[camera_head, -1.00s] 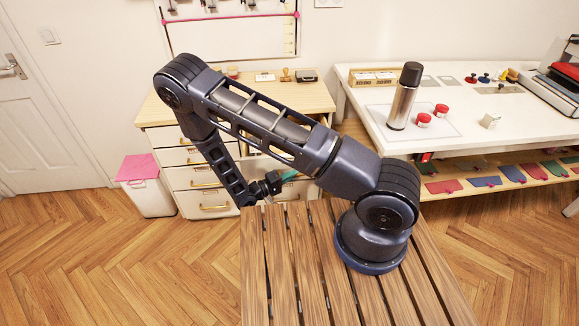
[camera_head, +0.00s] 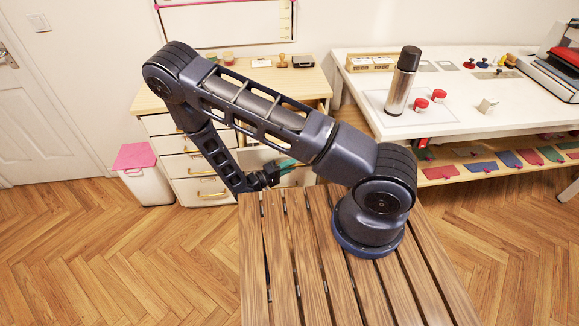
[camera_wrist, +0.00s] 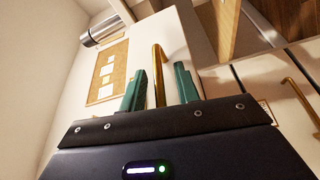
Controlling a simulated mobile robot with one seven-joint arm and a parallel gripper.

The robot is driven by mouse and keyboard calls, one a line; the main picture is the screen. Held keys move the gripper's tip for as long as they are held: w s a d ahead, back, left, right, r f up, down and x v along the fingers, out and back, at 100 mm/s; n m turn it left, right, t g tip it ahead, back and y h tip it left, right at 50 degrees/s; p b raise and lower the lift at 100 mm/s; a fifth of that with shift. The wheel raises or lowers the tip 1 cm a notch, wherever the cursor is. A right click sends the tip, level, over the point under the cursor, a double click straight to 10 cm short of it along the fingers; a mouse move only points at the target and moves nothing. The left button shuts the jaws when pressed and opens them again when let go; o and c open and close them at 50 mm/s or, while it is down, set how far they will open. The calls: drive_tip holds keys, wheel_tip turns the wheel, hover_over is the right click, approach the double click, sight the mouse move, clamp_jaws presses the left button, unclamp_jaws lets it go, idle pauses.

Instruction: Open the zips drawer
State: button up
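A white drawer cabinet with a wooden top (camera_head: 300,83) and brass handles stands behind my arm. In the wrist view, a white drawer front (camera_wrist: 192,38) carries a brass handle (camera_wrist: 158,75); a wooden side behind it suggests the drawer stands partly out. In the head view, a white front (camera_head: 256,159) shows in the right column, largely hidden by my arm. My gripper (camera_head: 287,167) is beside it. In the wrist view, the green fingers of my gripper (camera_wrist: 160,88) stand either side of the handle, with small gaps visible. No drawer label is readable.
A slatted wooden table (camera_head: 310,270) lies under my arm base. A white bin (camera_head: 147,184) with a pink cloth stands left of the cabinet. A white worktable (camera_head: 450,112) with a flask (camera_head: 402,82) is at right. Wooden floor is clear at left.

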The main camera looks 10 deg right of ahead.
drive_tip(key=v, duration=1.1)
drive_tip(key=shift+d, duration=0.1)
drive_tip(key=w+d+r+m+g+y, duration=0.1)
drive_tip(key=w+d+r+g+y, duration=0.2)
drive_tip(key=r, duration=0.7)
drive_tip(key=w+d+r+m+g+y, duration=0.1)
drive_tip(key=d+r+g+y, duration=0.3)
drive_tip(key=r, duration=0.5)
drive_tip(key=w+d+r+m+g+y, duration=0.1)
drive_tip(key=w+d+r+g+y, duration=0.3)
drive_tip(key=r, duration=0.6)
drive_tip(key=s+d+r+t+y, duration=0.3)
drive_tip(key=s+d+r, duration=0.4)
drive_tip(key=r, duration=0.3)
drive_tip(key=s+d+r+t+y, duration=0.3)
drive_tip(key=s+d+r+t, duration=0.2)
drive_tip(key=s+d+r, duration=0.3)
drive_tip(key=shift+d+r+n+t, duration=0.3)
drive_tip(key=shift+d+r, duration=0.2)
drive_tip(key=shift+r, duration=0.45)
